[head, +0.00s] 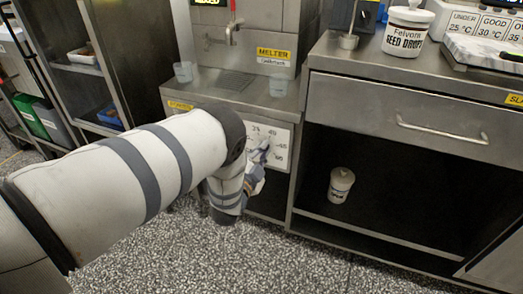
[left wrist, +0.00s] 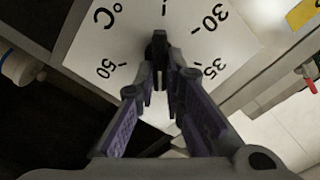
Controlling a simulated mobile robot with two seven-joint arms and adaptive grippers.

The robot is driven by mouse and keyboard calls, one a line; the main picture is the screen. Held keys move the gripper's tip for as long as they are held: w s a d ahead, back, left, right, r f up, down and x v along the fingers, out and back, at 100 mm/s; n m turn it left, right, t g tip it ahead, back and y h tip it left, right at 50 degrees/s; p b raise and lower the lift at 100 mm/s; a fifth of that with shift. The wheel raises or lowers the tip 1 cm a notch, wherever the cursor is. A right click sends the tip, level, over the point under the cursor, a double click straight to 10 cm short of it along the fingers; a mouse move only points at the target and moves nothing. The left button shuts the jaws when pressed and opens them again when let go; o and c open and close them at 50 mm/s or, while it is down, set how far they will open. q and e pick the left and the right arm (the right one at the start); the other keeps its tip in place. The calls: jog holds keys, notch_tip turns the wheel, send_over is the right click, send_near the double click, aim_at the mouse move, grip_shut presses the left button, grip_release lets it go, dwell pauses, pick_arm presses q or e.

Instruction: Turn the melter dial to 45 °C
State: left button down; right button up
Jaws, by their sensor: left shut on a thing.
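The melter (head: 225,88) is a steel unit with a tap and a yellow MELTER label. Its white dial plate (head: 281,150) is on the front, partly hidden by my left arm and gripper. In the left wrist view the plate (left wrist: 105,45) shows °C, 30, 35 and 50. My left gripper (head: 262,158) is at the plate. In the left wrist view its fingers (left wrist: 160,68) are closed around the black dial knob (left wrist: 158,42). The fingers cover much of the knob, so I cannot tell which number it points to. My right gripper is not in view.
Clear cups (head: 183,71) stand on the melter's ledge. A counter with a drawer (head: 395,115) is at the right, with a white SEED pot (head: 405,32) on top. Another white pot (head: 340,185) stands on its lower shelf. A steel rack (head: 90,55) is at the left.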

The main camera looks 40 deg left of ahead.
pick_arm(q)
jog(key=shift+f+m, duration=0.15)
jog(key=shift+m, duration=0.95)
jog(key=shift+f+m, duration=0.15)
jog(key=shift+m, duration=1.25)
jog(key=c, duration=1.7)
grip_release()
jog(key=shift+d, duration=0.1)
jog(key=v, duration=1.2)
